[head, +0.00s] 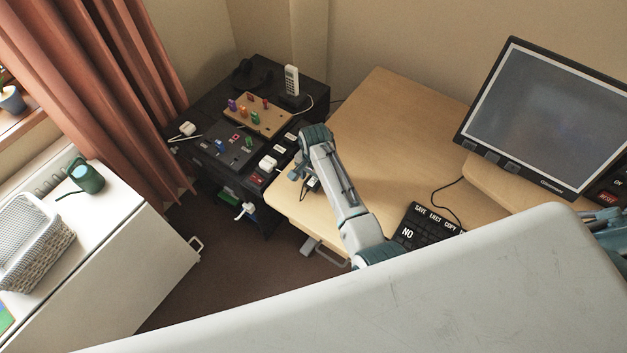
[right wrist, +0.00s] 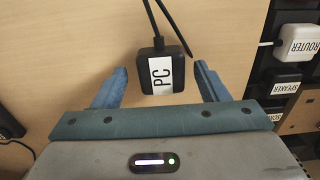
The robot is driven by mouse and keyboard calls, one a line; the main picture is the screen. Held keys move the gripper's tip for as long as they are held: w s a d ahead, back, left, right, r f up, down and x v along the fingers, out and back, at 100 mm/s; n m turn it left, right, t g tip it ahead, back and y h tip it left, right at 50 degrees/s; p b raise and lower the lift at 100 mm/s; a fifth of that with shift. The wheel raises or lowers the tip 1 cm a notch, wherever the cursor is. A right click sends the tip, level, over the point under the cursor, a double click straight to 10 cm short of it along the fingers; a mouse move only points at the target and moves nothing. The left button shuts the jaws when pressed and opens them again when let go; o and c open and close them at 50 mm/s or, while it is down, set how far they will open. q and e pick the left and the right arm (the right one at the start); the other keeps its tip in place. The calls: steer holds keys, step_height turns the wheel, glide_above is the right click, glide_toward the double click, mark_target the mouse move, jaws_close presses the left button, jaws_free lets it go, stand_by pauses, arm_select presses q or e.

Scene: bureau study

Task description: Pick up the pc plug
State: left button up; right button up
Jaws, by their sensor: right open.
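The pc plug (right wrist: 163,72) is a small black block with a white label reading PC. In the right wrist view it lies on the light wood desk top, with black cable running up from it. My right gripper (right wrist: 161,78) is open, its two blue fingers on either side of the plug with a gap at each side. In the head view the right gripper (head: 304,181) is over the desk's left edge, and a small dark part of the plug (head: 313,184) shows beside it.
A black cabinet (head: 200,150) with labelled plugs and a coloured peg board (head: 258,117) stands left of the desk (head: 365,125). A white router plug (right wrist: 298,42) shows at the right in the wrist view. A monitor (head: 545,115) and black keyboard (head: 425,226) are farther right.

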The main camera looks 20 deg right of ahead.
steer(key=shift+w+f, duration=0.2)
steer(key=shift+f, duration=0.3)
steer(key=c, duration=1)
steer(key=shift+r, duration=0.25)
